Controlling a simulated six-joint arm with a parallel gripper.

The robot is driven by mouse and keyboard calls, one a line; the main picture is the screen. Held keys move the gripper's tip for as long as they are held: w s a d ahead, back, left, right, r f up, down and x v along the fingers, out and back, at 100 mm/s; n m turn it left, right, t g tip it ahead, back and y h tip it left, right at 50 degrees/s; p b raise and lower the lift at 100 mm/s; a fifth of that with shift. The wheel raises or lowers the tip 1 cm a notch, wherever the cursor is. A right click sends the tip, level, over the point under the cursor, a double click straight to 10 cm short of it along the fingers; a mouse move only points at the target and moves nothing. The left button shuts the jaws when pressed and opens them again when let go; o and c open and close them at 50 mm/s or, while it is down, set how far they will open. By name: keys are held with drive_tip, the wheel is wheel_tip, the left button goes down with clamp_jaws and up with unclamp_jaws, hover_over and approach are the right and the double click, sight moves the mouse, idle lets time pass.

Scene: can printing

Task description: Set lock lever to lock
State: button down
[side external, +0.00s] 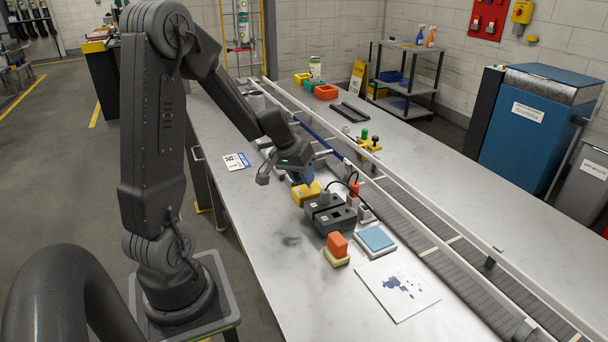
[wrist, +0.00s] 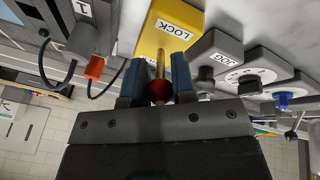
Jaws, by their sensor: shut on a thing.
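The yellow lock block (wrist: 172,30) carries a "LOCK" label and shows at the top middle of the wrist view. Its lever (wrist: 160,65) is a brass rod with a dark red knob (wrist: 160,92). My gripper (wrist: 158,82) has its two blue fingers closed around the lever at the knob. In the side view the yellow block (side external: 305,193) stands on the table just below my gripper (side external: 300,175), and the lever is hidden there behind the fingers.
A dark grey unit (side external: 330,213) with a cable and orange plug stands close beside the lock block. A grey dial box (wrist: 250,75) is on its other side. An orange block (side external: 337,243), a blue pad (side external: 376,238) and a conveyor (side external: 430,230) are nearby.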

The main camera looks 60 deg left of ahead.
idle(0.3)
drive_tip(key=c, duration=0.9)
unclamp_jaws()
drive_tip(key=v, duration=1.4)
drive_tip(key=shift+s+f, duration=0.1)
